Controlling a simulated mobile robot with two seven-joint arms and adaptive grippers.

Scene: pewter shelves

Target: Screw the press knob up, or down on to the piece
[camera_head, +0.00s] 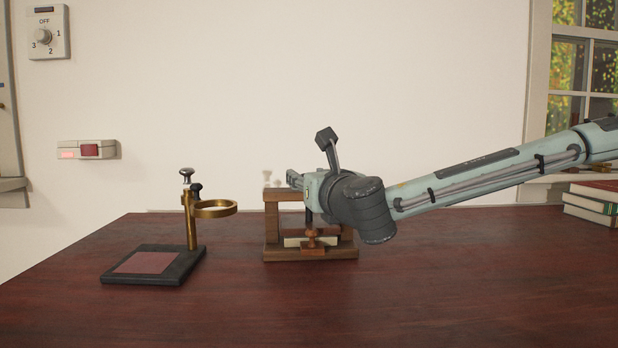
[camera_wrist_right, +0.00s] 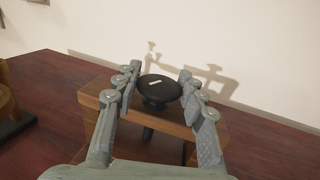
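The wooden press (camera_head: 272,225) stands on the table, with a pale piece (camera_head: 292,242) low inside its frame. A small brown wooden object with a knob (camera_head: 312,245) is at its front. In the right wrist view the press's round black knob (camera_wrist_right: 160,88), with a pale mark on top, sits above the wooden top beam (camera_wrist_right: 170,125). My right gripper (camera_wrist_right: 160,78) is open around the knob, one finger on each side; any contact is hard to tell. In the head view my right gripper and wrist hide the knob and part of the press. My left gripper is out of view.
A brass ring stand (camera_head: 192,225) on a dark base stands left of the press. Books (camera_head: 595,200) are stacked at the far right. A dial (camera_head: 44,38) and a switch box (camera_head: 88,150) are on the wall. The front of the table is clear.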

